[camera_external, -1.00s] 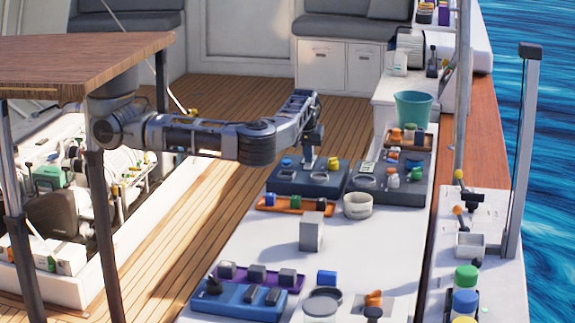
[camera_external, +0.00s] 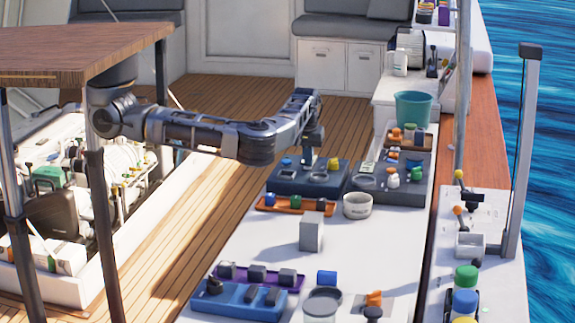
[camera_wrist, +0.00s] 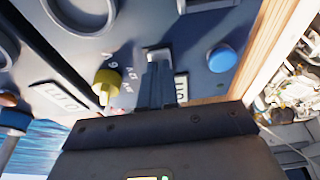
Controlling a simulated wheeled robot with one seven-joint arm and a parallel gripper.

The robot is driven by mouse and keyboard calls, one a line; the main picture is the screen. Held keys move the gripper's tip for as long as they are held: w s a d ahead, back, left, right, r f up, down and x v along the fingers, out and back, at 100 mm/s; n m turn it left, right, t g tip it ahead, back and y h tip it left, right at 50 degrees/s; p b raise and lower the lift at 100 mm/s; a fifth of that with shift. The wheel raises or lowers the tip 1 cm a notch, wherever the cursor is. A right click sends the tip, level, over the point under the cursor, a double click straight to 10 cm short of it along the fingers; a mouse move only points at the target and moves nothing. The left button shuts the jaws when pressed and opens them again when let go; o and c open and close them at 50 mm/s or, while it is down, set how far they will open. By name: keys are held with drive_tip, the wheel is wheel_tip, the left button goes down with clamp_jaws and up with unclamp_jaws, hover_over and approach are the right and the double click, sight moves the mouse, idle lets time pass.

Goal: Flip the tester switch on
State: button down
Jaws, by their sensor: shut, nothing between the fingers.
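The tester looks to be the dark blue-grey panel (camera_external: 285,187) on the white table, with a blue button (camera_external: 286,162) and a yellow knob (camera_external: 333,163). In the wrist view the panel (camera_wrist: 135,30) fills the top, with the yellow knob (camera_wrist: 105,82) left of my fingers and the blue button (camera_wrist: 222,58) right of them. My gripper (camera_wrist: 157,70) is shut and empty, its fingertips over a pale rectangular fitting (camera_wrist: 158,54) between knob and button. The fingers hide most of this fitting, so I cannot tell the switch's position or whether they touch it.
A second dark panel (camera_external: 405,198) stands close on the right. An orange tray (camera_external: 290,208) and a white round bowl (camera_external: 357,206) sit in front. A grey block (camera_external: 311,232) stands nearer on the table. A teal bucket (camera_external: 412,110) stands behind.

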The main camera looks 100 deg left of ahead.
sight(308, 169)
drive_tip(key=shift+r, duration=0.1)
drive_tip(key=shift+r+p, duration=0.6)
drive_tip(key=shift+p, duration=0.05)
drive_tip(key=d+p+v, duration=0.1)
drive_tip(key=p+v, duration=0.1)
drive_tip(key=v, duration=1)
drive_tip(key=shift+r+p, duration=0.2)
drive_tip(key=shift+p, duration=0.1)
drive_tip(key=shift+d, duration=0.1)
drive_tip(key=shift+h, duration=0.5)
drive_tip(key=a+b, duration=0.2)
drive_tip(key=b, duration=0.1)
drive_tip(key=a+b, duration=0.2)
drive_tip(key=shift+s+r, duration=0.1)
drive_tip(key=shift+r, duration=0.25)
